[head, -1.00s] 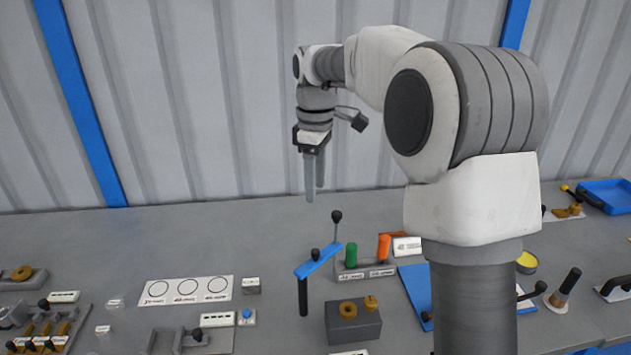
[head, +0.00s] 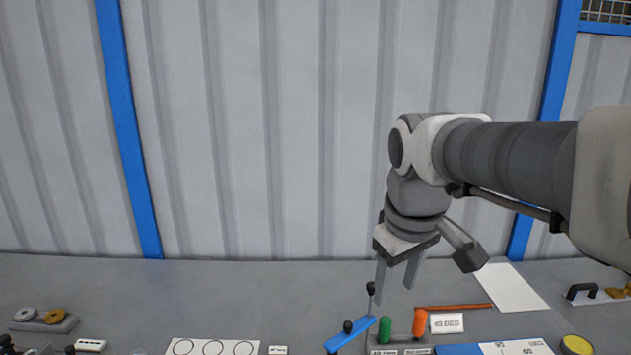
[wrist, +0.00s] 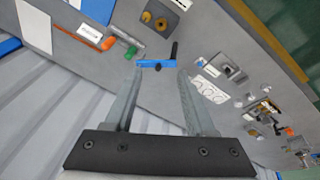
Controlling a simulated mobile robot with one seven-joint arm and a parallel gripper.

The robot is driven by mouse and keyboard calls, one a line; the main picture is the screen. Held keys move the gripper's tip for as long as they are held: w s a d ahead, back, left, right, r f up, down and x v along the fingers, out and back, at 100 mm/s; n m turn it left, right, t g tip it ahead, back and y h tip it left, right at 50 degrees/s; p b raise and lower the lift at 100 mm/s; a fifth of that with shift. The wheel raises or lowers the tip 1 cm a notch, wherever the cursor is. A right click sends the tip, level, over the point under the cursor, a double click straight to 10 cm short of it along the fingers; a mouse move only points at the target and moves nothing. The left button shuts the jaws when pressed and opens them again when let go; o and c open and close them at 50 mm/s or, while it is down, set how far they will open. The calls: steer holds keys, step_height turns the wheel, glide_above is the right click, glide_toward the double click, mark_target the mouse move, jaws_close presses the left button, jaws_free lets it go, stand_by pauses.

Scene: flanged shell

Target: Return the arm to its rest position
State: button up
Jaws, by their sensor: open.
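My gripper (head: 398,277) hangs from my arm in the head view, its two fingers pointing down, apart and empty. It is above the back part of the grey bench, close over a blue bar with black knobs (head: 350,334). In the wrist view my gripper (wrist: 160,92) shows its two fingers spread with nothing between them. The blue bar (wrist: 157,63) lies beyond the fingertips there. My arm reaches in from the right of the head view.
A white sheet (head: 510,287) lies to the right. A ribbed wall (head: 250,130) rises behind the bench. The bench (head: 230,298) is clear at the back left.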

steer(key=s+d+f+m+t, duration=0.1)
steer(key=s+f+m, duration=0.1)
steer(key=s, duration=0.4)
steer(key=s+d+f+m+t, duration=0.1)
steer(key=s+f+m, duration=0.2)
steer(key=s, duration=0.3)
steer(key=shift+s+d+m, duration=0.15)
steer(key=shift+s+m, duration=0.05)
steer(key=shift+m, duration=0.1)
steer(key=shift+d+r, duration=0.1)
steer(key=shift+d, duration=0.05)
